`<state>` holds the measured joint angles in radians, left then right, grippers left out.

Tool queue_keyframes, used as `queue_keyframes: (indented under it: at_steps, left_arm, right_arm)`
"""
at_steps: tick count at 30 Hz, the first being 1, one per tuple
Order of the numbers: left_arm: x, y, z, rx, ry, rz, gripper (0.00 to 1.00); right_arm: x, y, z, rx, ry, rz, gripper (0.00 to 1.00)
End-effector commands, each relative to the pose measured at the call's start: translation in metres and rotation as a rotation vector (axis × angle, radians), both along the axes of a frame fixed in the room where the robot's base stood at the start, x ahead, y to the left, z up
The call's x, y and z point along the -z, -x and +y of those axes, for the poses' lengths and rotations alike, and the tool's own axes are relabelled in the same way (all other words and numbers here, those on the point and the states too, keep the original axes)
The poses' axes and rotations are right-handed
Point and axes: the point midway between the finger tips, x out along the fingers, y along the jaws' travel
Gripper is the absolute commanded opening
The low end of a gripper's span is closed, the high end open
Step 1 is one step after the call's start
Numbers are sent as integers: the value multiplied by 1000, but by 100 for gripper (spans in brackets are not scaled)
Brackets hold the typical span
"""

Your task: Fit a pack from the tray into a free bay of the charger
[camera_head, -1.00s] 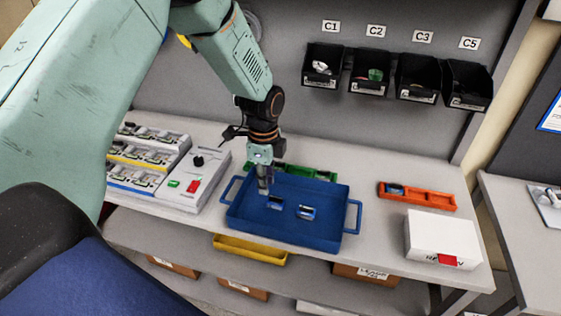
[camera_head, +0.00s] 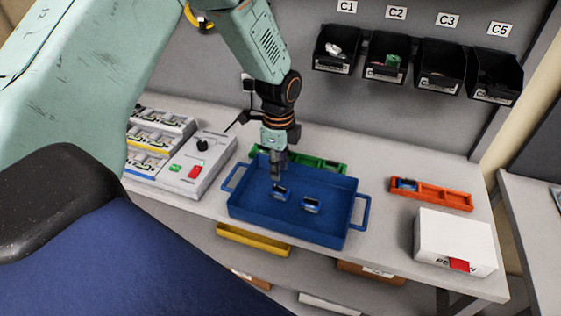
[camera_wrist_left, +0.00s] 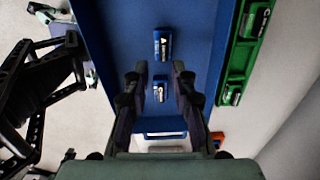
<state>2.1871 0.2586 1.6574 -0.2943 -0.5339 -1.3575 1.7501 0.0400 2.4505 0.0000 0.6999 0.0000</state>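The blue tray (camera_head: 290,234) stands on the bench and holds two small packs with blue and white labels, a left pack (camera_head: 281,194) and a right pack (camera_head: 311,205). In the left wrist view both packs lie flat, one (camera_wrist_left: 162,44) beyond the fingertips and one (camera_wrist_left: 160,89) in line with the gap between the fingers. My left gripper (camera_head: 277,180) is over the tray, close to the left pack; its fingers are apart and empty in the wrist view (camera_wrist_left: 160,70). An orange bay rack (camera_head: 432,195) and a green bay rack (camera_head: 323,165) each hold packs. My right gripper is not in view.
A grey control box (camera_head: 195,162) and stepped racks (camera_head: 158,140) stand left of the tray. A white box (camera_head: 455,240) stands at the right front. Black bins (camera_head: 390,62) hang at the back. A yellow tray (camera_head: 253,241) lies below the bench edge.

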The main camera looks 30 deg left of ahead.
Motion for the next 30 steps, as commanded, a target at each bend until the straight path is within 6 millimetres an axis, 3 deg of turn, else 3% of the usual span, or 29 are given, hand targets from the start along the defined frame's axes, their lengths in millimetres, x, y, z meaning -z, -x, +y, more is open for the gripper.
queue_keyframes:
  at_steps: [1, 6, 15, 27, 30]
  left_arm:
    - [12, 0, 0, 0, 0, 0, 25]
    - [31, -2, 0, 0, -1, -1, 25]
    - [60, -4, 0, 0, -1, -1, 25]
    - [66, -5, 0, 0, 0, -1, 25]
    - [65, -5, 0, 0, 0, -1, 17]
  right_arm:
    - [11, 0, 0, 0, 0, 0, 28]
    - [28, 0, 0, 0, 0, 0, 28]
    - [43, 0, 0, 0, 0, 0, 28]
    - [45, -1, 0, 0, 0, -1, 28]
    - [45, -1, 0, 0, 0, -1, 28]
